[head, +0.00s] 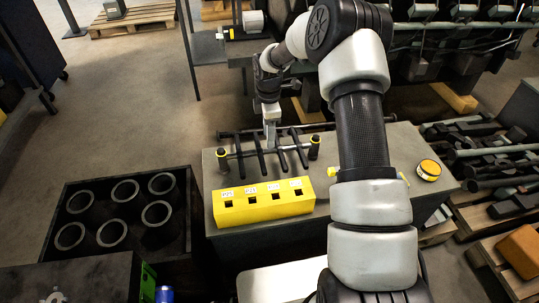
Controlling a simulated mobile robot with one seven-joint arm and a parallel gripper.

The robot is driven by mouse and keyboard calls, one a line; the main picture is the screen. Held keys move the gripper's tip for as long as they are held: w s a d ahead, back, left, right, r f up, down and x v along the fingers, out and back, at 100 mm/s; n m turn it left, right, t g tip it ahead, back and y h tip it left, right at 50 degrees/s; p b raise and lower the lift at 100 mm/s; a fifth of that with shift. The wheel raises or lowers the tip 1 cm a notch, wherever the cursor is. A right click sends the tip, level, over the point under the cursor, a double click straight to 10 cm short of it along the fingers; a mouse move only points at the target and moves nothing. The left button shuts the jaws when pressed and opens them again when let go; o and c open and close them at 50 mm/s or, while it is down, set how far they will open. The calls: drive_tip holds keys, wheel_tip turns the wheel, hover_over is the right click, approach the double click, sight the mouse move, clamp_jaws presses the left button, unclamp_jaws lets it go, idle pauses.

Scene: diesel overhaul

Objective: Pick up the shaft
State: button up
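My gripper (270,143) points down at the middle of the shaft, between the crosswise arms. Its fingertips are small and partly lost against the dark parts. I cannot tell whether they touch or enclose the shaft.
A yellow block with square holes and labels (264,212) stands in front of the shaft. A long dark rod (345,124) lies behind it. A yellow round tin (429,170) is at the right. A black crate of cylinders (62,203) stands left; pallets with parts (490,217) lie right.

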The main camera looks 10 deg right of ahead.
wheel_tip(320, 180, down, 8)
drive_tip(key=shift+s+d+r+b, duration=0.1)
drive_tip(key=shift+d+r+b, duration=0.1)
drive_tip(key=shift+b, duration=0.7)
clamp_jaws()
drive_tip(key=shift+r, duration=0.15)
